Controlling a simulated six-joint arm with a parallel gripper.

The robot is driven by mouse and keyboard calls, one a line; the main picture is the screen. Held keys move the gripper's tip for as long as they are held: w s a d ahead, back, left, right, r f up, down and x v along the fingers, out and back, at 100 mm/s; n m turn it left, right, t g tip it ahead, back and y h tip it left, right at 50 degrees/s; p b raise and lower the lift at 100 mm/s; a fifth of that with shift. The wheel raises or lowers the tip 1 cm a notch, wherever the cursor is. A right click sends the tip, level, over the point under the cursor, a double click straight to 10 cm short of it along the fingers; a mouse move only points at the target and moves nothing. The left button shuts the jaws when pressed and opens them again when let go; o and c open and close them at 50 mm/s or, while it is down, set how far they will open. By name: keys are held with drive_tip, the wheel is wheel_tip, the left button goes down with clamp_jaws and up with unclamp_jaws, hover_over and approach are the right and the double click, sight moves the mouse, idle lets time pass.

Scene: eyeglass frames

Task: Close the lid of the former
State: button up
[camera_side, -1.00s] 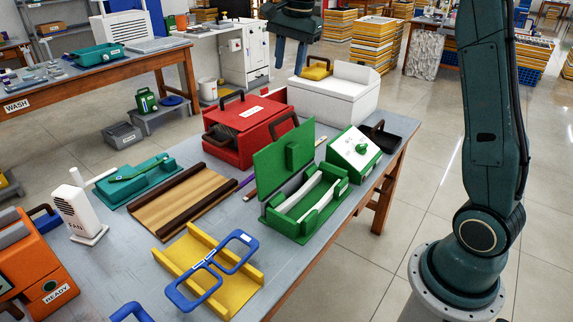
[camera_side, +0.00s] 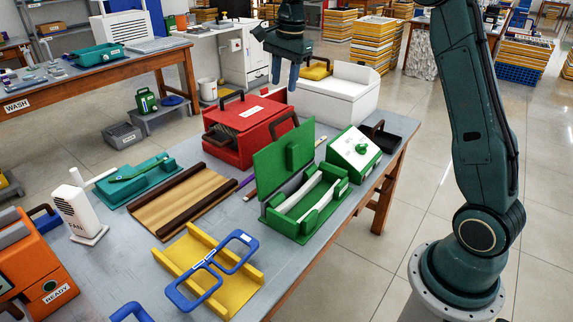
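The former is a green open box (camera_side: 296,228) on the grey table, with pale strips lying along its inside. Its green lid (camera_side: 272,178) stands raised at the box's left side, with a green block on its inner face. My gripper (camera_side: 285,76) is at the top centre of the picture, beyond the lid and apart from it. Its two blue fingers point down with a gap between them, and nothing shows between them.
A red box (camera_side: 240,148) with dark handles stands behind the lid. A green unit with a knob (camera_side: 361,149) is right of the former. A white box (camera_side: 335,97) stands near my gripper. Blue glasses on a yellow holder (camera_side: 240,280) are in front.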

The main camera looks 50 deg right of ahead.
sight(280, 118)
drive_tip(key=f, duration=0.3)
drive_tip(key=w+f, duration=0.1)
drive_tip(key=f, duration=0.6)
drive_tip(key=shift+w, duration=0.15)
clamp_jaws()
